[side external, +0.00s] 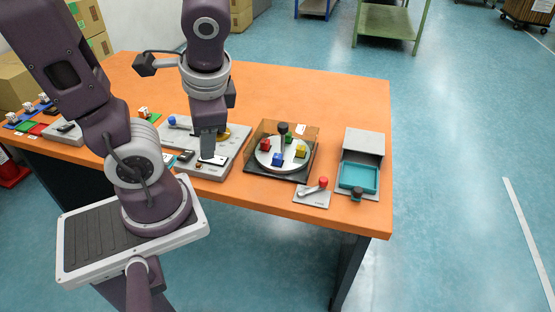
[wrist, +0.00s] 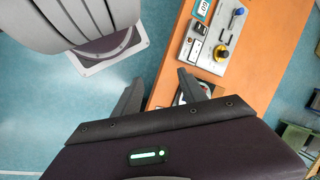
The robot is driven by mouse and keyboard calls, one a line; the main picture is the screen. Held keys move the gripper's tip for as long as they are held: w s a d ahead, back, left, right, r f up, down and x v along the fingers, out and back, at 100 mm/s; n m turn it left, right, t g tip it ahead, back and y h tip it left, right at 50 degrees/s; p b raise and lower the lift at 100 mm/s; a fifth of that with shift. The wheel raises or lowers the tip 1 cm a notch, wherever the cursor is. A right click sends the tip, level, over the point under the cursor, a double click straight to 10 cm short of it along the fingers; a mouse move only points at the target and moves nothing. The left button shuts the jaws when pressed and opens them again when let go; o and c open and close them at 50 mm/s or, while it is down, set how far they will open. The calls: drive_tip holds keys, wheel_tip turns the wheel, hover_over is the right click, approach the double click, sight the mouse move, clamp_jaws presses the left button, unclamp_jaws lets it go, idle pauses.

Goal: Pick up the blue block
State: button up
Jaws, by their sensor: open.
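The blue block (side external: 277,159) sits near the front edge of a round white turntable (side external: 270,151). A red block (side external: 266,146), a yellow block (side external: 301,151) and a green block (side external: 288,139) are on the same disc around a dark-topped post (side external: 283,129). My gripper (side external: 208,156) points down over the grey control panel, left of the turntable and apart from the blue block. In the wrist view its two fingers (wrist: 160,92) are spread with nothing held. I cannot make out the blue block there; a finger partly covers a round white-and-dark thing.
A red-knobbed lever (side external: 322,183) is in front, right of the turntable. A grey box with a teal tray (side external: 357,177) stands farther right. The panel has a blue-knobbed lever (side external: 173,121). The table's back is clear.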

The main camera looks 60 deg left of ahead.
drive_tip(key=a+f+m+g+y, duration=0.1)
drive_tip(key=a+m+g+y, duration=0.25)
drive_tip(key=a+y, duration=0.35)
drive_tip(key=m+t+y, duration=0.2)
drive_tip(key=m+t, duration=1)
drive_tip(key=m, duration=0.6)
hover_over(276, 159)
drive_tip(key=s+d, duration=0.2)
drive_tip(key=s, duration=0.2)
wheel_tip(276, 159, down, 14)
drive_tip(key=f+m+h, duration=0.1)
drive_tip(key=f, duration=0.1)
drive_tip(key=d+f+m+t+h, duration=0.1)
drive_tip(key=f, duration=0.2)
drive_tip(key=d+f+m+h, duration=0.1)
drive_tip(key=f, duration=0.2)
drive_tip(key=shift+d+f+m+t+h, duration=0.15)
drive_tip(key=shift+d+m+t+h, duration=0.1)
drive_tip(key=shift+t+h, duration=0.15)
drive_tip(key=x, duration=0.7)
drive_tip(key=shift+a, duration=0.15)
clamp_jaws()
